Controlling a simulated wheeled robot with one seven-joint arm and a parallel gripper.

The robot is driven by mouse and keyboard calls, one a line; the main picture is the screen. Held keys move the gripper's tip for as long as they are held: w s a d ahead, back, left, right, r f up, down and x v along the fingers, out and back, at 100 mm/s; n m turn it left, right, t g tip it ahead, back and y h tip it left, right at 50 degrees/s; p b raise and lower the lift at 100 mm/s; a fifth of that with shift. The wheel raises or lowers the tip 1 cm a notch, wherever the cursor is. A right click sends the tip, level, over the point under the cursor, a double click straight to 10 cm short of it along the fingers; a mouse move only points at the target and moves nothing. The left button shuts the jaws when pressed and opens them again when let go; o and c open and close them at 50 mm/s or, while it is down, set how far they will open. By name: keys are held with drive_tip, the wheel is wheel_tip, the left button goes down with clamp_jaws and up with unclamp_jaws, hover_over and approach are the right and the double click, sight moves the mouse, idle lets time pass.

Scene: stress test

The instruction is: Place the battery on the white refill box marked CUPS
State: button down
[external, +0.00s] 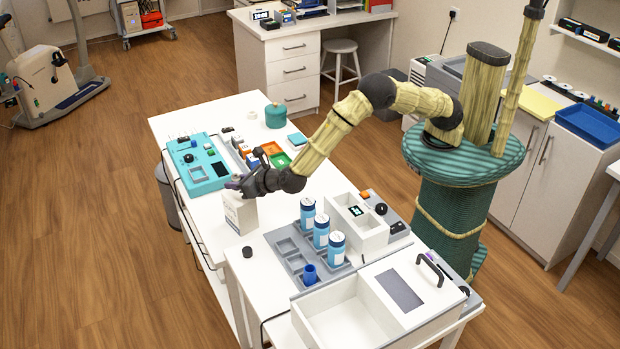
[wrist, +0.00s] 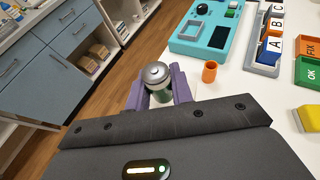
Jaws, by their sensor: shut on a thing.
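My gripper (external: 236,184) is shut on the battery (wrist: 156,76), a cylinder with a silver top and a dark greenish side. In the wrist view the battery stands between the two purple fingers of my gripper (wrist: 159,92). In the external view the fingers are at the top of a white box (external: 241,214) near the table's left edge. This looks like the refill box; its marking is too small to read. Whether the battery touches the box top cannot be told. The box is not clearly distinguishable in the wrist view.
A teal device panel (external: 197,172) lies behind the box; it also shows in the wrist view (wrist: 205,30). An orange cup (wrist: 209,72) stands nearby. A small black cylinder (external: 247,252) is in front of the box. A grey tray (external: 284,246) holds several blue-white cans to the right.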

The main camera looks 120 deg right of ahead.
drive_tip(key=shift+f, duration=1.3)
drive_tip(key=shift+f, duration=0.1)
drive_tip(key=c, duration=1.2)
unclamp_jaws()
drive_tip(key=shift+c, duration=0.2)
drive_tip(key=shift+r, duration=0.2)
drive_tip(key=shift+s+a, duration=0.15)
drive_tip(key=shift+a, duration=0.15)
drive_tip(key=b+v, duration=0.1)
drive_tip(key=v, duration=0.6)
